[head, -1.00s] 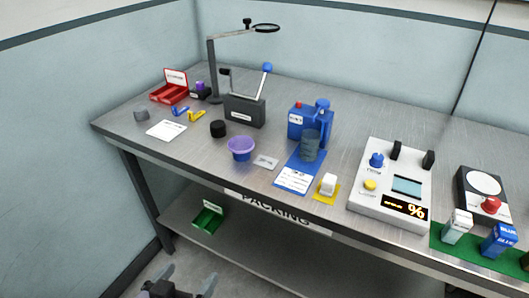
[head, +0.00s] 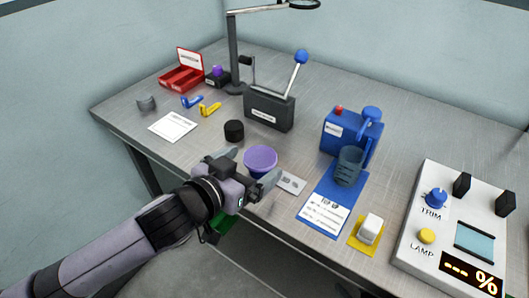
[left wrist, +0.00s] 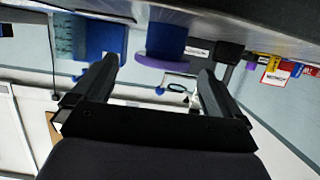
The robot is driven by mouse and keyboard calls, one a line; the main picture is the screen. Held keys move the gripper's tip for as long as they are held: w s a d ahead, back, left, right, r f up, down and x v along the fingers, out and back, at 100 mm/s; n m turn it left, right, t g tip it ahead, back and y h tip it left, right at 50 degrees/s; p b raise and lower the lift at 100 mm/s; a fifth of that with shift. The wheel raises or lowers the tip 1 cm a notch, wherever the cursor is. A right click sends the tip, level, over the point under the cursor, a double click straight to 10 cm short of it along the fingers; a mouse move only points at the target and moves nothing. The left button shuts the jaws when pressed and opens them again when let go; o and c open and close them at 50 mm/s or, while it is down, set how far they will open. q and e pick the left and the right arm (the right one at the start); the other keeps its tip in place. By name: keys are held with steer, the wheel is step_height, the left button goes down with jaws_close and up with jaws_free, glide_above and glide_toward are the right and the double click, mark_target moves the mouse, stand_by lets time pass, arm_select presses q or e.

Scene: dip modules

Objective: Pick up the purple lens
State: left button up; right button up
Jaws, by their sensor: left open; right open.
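The purple lens (head: 260,157) appears to be the wide round purple piece near the table's front edge. In the left wrist view, which is upside down, its purple rim (left wrist: 165,62) tops a blue round body (left wrist: 166,38). My left gripper (head: 251,168) is open and empty at its near side, with one fingertip to each side of it. In the left wrist view the purple rim shows between the open fingers (left wrist: 157,75), seemingly beyond their tips; I cannot tell whether they touch. The near side of the piece is partly hidden. My right gripper is not in view.
A black cylinder (head: 234,131) stands just left of the lens, and a small grey card (head: 291,183) lies to its right. Behind is a dark lever box (head: 269,108). A blue dispenser (head: 352,131) and blue mat (head: 325,212) lie to the right.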

mark_target(259, 157)
arm_select(q)
steer(key=shift+x, duration=3.15)
steer(key=shift+a, duration=0.1)
steer(key=c, duration=1)
